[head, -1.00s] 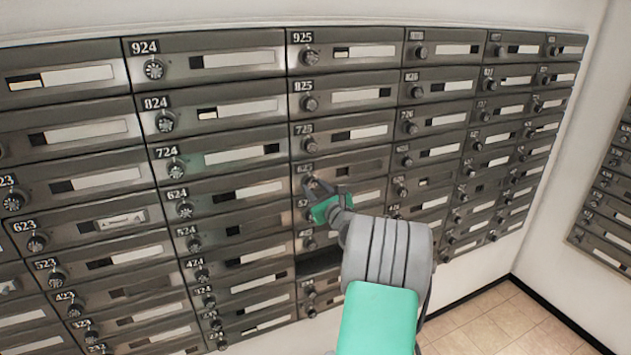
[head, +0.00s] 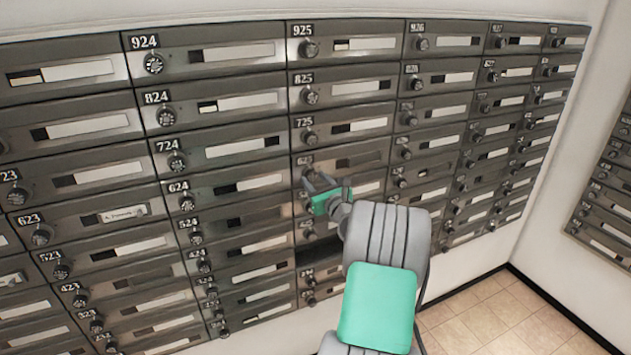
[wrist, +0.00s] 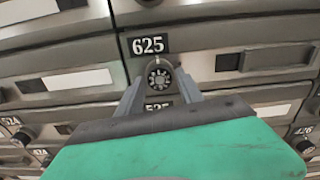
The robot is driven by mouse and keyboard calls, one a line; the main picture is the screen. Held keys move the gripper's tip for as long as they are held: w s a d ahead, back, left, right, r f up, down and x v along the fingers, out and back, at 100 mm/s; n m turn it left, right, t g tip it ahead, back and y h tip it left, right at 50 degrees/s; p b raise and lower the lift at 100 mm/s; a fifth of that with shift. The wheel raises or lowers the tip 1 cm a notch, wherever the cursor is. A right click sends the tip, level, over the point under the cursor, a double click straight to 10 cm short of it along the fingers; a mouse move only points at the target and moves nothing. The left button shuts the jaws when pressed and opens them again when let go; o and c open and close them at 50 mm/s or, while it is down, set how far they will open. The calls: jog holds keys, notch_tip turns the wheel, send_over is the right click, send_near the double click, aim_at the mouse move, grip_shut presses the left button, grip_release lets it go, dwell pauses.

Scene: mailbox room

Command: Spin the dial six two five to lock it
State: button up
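Mailbox 625 (head: 362,160) is in the middle of the wall of boxes, its number plate (wrist: 148,45) sharp in the wrist view. Its round dark dial (wrist: 159,77) sits just below the plate, with pale marks on its face. My gripper (wrist: 160,92) is in front of the dial with its two fingers apart, one to each side of it. From these views I cannot tell whether the fingers touch the dial. In the head view my gripper (head: 326,184) partly hides the dial and the box below.
Other mailboxes with like dials surround it, such as 725 (head: 303,123) above and 624 (head: 178,187) to the left. A dark open slot (head: 318,252) lies a few rows below. Tiled floor (head: 480,315) is clear at the lower right.

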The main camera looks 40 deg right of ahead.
jog(key=shift+o, duration=1.1)
jog(key=b+v, duration=0.2)
jog(key=v, duration=0.6)
